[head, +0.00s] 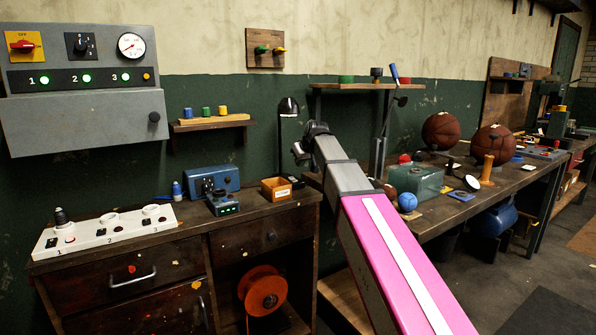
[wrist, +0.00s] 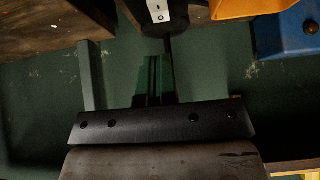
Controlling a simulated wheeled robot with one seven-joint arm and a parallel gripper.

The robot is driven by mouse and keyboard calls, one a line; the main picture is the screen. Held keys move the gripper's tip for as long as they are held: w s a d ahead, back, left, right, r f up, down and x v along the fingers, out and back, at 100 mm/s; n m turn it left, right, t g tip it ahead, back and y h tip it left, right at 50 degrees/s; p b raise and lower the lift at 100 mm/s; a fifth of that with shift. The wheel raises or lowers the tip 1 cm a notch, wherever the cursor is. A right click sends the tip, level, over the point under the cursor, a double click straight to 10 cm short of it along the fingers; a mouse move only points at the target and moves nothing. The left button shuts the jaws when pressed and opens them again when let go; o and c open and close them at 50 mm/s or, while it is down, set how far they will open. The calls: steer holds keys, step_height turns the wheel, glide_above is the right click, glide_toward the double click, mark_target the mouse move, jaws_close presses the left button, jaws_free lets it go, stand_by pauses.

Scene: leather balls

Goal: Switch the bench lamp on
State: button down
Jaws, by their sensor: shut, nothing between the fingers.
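The bench lamp (head: 288,107) is black, with a domed head on a thin upright stem, and stands at the right end of the wooden cabinet. Its foot is mostly hidden behind my arm and a small wooden box in the head view. In the wrist view a white rocker switch (wrist: 158,11) marked O sits on a dark round base at the top edge. My gripper (head: 299,156) is just right of the lamp stem, above the cabinet top. In the wrist view my gripper (wrist: 154,62) has its dark fingers together and empty, apart from the switch in the picture.
The open wooden box (head: 276,188) and a blue metal box (head: 212,179) stand left of the lamp. A white panel (head: 105,230) with knobs lies further left. The long workbench (head: 450,211) at right carries basketballs and tools. A wall shelf (head: 212,124) is above.

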steer(key=s+d+r, duration=0.3)
steer(key=s+r, duration=0.1)
steer(key=s, duration=0.1)
steer(key=shift+s+d+r, duration=0.15)
steer(key=shift+r, duration=0.2)
steer(key=s+d+f+m+g+h, duration=0.15)
steer(key=s+d+f, duration=0.4)
steer(key=f, duration=0.65)
steer(key=s+d+f+m+g+h, duration=0.15)
steer(key=s+d+f, duration=0.35)
steer(key=f, duration=0.8)
steer(key=s+d+f+m+g, duration=0.2)
steer(key=s+d+f, duration=0.3)
steer(key=f, duration=0.7)
steer(key=s+d+f+m+g+h, duration=0.1)
steer(key=s+d+f, duration=0.2)
steer(key=s+f, duration=0.6)
steer(key=shift+s+d+m, duration=0.25)
steer(key=shift+s+m, duration=0.15)
steer(key=shift+s, duration=0.6)
